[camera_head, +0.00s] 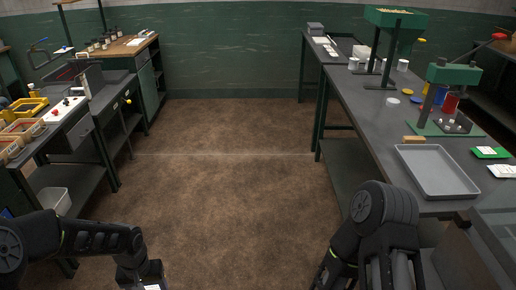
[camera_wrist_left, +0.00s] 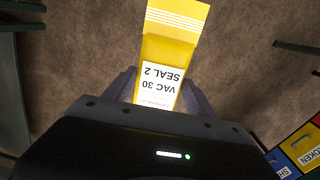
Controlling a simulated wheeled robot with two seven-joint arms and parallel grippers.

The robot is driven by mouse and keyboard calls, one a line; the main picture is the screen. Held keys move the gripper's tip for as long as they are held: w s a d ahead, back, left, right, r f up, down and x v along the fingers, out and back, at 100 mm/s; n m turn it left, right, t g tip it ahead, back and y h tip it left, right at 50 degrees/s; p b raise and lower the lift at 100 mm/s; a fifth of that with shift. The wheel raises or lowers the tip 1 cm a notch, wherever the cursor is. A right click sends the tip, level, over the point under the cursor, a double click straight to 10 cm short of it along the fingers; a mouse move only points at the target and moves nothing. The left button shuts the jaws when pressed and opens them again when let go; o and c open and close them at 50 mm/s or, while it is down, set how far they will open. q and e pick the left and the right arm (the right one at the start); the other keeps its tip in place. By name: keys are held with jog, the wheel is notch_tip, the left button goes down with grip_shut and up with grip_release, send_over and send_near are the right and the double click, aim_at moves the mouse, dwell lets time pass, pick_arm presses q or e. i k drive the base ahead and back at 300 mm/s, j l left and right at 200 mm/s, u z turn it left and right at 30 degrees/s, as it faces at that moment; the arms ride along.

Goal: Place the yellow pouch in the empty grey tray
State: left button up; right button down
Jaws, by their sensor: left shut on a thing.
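The yellow pouch (camera_wrist_left: 172,52) is in the left wrist view, with a white label reading "VAC 30 SEAL 2" upside down. My left gripper (camera_wrist_left: 160,88) is shut on it, one finger on each side, and floor shows behind it. In the head view my left arm ends at the bottom edge, and the pouch cannot be made out there. The grey tray (camera_head: 437,194) is empty and lies flat on the right bench, near its front end. My right arm is at the lower right of the head view, below the tray; its fingers do not show.
The right bench (camera_head: 352,88) holds a tan block (camera_head: 414,139), a green press (camera_head: 452,90), a green packet (camera_head: 490,152) and a white packet (camera_head: 503,171) near the tray. The left bench carries orange bins (camera_head: 30,127). Brown floor (camera_head: 220,150) between the benches is clear.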

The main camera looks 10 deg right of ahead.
aim_at(432, 171)
jog(key=i+u, duration=0.1)
jog(key=i, duration=0.8)
jog(key=i+u, duration=0.1)
jog(key=i, duration=0.75)
jog(key=i+l+u, duration=0.1)
jog(key=i, duration=0.8)
jog(key=z, duration=4.3)
